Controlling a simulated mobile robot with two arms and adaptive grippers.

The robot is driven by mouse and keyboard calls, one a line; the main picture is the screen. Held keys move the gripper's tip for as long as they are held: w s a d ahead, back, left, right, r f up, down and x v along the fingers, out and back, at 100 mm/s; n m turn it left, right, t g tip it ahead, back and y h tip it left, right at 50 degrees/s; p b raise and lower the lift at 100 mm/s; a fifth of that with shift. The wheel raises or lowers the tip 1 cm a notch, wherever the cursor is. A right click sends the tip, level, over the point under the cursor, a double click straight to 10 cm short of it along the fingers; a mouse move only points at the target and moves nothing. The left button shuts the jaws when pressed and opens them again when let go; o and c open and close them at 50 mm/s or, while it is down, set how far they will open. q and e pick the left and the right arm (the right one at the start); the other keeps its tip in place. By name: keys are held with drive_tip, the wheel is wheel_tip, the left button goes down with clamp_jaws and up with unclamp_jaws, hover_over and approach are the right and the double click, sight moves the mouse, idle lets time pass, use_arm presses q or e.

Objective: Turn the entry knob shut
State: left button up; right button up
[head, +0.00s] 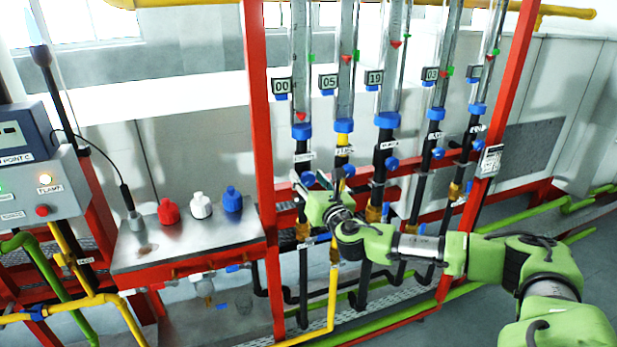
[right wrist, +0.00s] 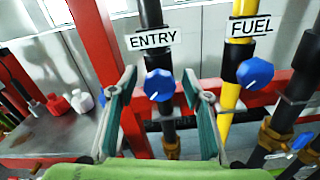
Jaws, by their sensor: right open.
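The entry knob (right wrist: 159,85) is a blue knob on a black vertical pipe, below a white label reading ENTRY (right wrist: 151,40). A pale mark shows on the lower part of its face. The knob also shows in the head view (head: 308,178), partly hidden by my right gripper (head: 311,183). In the right wrist view the right gripper (right wrist: 158,90) is open, with one green finger on each side of the knob. Visible gaps separate the fingers from the knob; I cannot tell how deep they reach. My left gripper is not in view.
The blue fuel knob (right wrist: 255,73) sits on a yellow and black pipe close right of the right finger. A red post (head: 259,120) stands left of the pipes. Red, white and blue bottles stand on a metal bench (head: 180,250). More knobbed pipes stand to the right.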

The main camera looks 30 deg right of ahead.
drive_tip(key=c, duration=1.1)
